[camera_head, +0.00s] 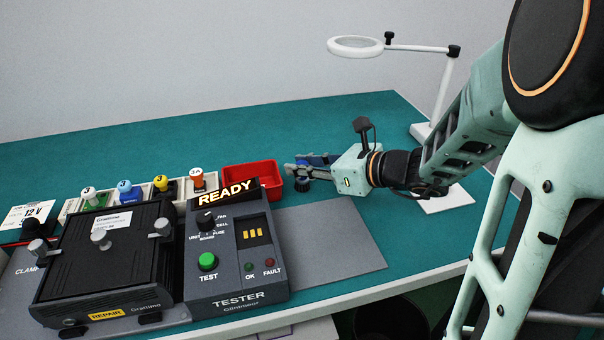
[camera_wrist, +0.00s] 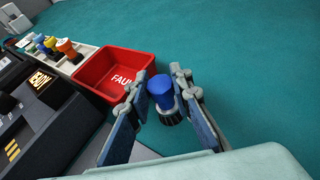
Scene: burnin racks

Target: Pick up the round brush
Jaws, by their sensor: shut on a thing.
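The round brush has a blue rounded top and a dark ribbed lower part. In the wrist view the brush (camera_wrist: 161,92) stands between the two fingers of my gripper (camera_wrist: 157,98), which are shut on it. In the head view my gripper (camera_head: 297,172) reaches left over the green bench, just right of the red bin. There the dark lower part of the brush (camera_head: 302,185) shows below the fingertips, and the fingers hide most of the rest. I cannot tell whether the brush touches the bench.
A red bin (camera_head: 252,177) marked FAULT stands close left of my gripper. A tester (camera_head: 234,250) showing READY and a black clamped unit (camera_head: 103,255) fill the left. A grey mat (camera_head: 335,240) lies in front. A magnifier lamp (camera_head: 440,90) stands at the back right.

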